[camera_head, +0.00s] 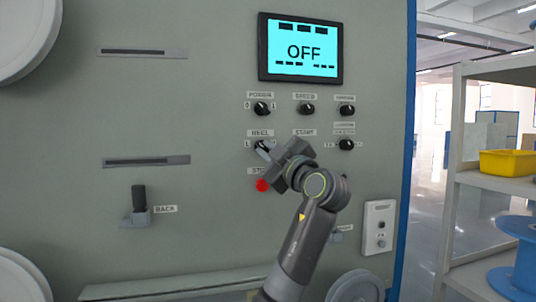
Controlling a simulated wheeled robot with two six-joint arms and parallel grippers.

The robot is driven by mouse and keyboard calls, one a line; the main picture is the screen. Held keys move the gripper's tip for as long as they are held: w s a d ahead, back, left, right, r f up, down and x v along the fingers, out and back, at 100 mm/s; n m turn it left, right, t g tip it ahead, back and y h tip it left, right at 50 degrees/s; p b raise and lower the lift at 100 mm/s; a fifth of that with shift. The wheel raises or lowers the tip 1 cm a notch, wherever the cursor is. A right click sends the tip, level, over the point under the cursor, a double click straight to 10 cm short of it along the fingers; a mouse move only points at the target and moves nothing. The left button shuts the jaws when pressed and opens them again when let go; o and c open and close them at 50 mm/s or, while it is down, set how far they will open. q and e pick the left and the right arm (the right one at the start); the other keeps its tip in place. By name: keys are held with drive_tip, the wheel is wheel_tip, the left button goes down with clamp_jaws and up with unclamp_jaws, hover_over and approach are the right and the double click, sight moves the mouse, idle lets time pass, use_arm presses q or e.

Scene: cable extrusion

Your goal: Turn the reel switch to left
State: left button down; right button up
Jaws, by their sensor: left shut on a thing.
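The REEL switch (260,145) is a small dark knob under the label REEL on the grey-green machine panel (215,95). My left gripper (268,150) reaches up from below and is shut on this knob. The fingers cover part of the knob, so its exact pointing direction is hard to tell. The mark L shows to its left, and the mark on its right is hidden. My right gripper is not in view.
The screen (303,50) reads OFF. The POWER knob (261,108) and SPEED knob (307,109) sit above my gripper. A red button (262,186) lies just below it. A shelf holds a yellow bin (508,163) at right.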

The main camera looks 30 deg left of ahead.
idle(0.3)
use_arm(q)
drive_tip(key=c, duration=1.5)
unclamp_jaws()
